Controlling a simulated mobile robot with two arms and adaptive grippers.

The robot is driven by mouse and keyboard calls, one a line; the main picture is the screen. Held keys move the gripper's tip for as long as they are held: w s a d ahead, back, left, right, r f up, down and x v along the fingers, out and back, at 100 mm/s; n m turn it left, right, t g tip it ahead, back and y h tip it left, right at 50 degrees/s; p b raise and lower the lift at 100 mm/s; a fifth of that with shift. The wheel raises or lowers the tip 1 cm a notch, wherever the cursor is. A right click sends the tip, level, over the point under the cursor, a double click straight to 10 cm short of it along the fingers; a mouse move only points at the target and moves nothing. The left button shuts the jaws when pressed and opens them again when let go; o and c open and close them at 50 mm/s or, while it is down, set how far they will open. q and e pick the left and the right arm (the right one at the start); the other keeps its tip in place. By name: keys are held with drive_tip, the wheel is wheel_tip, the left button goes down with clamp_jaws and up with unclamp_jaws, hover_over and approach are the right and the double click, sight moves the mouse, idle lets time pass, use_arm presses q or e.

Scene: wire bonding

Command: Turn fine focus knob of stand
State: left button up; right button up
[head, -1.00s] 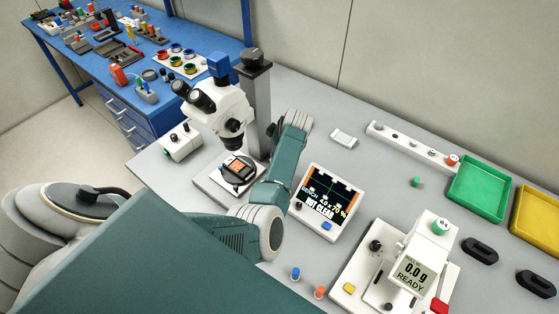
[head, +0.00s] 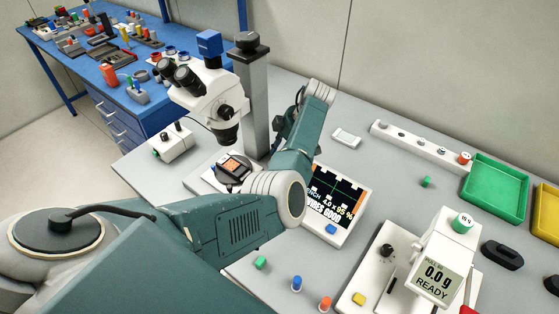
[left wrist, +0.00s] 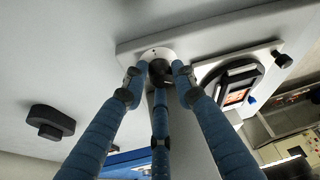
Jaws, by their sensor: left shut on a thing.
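The microscope (head: 212,95) stands on its grey column (head: 254,100) at the back left of the bench. My left arm reaches past the column's right side, and its gripper is partly hidden there in the head view. In the left wrist view, the three blue fingers of my left gripper (left wrist: 158,74) close in around the focus knob (left wrist: 158,54), a dark centre on a white round disc. The grip looks shut on it, with the contact partly hidden by the fingers. My right gripper is out of view.
A dark stage with an orange chip (head: 234,166) sits under the microscope. A white control box (head: 171,143) stands left of it. The bench tester (head: 432,262) reads 0.0 g READY. Coloured pegs lie in front; a green tray (head: 496,190) is at right.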

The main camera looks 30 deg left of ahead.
use_arm(q)
drive_tip(key=shift+a+n, duration=0.25)
drive_tip(key=shift+n, duration=0.05)
drive_tip(key=shift+s, duration=0.1)
drive_tip(key=o, duration=1.1)
drive_tip(key=shift+s, duration=0.1)
drive_tip(key=shift+r, duration=0.1)
drive_tip(key=shift+d+r, duration=0.15)
drive_tip(key=shift+d, duration=0.05)
drive_tip(key=v, duration=1.1)
drive_tip(key=shift+r, duration=0.25)
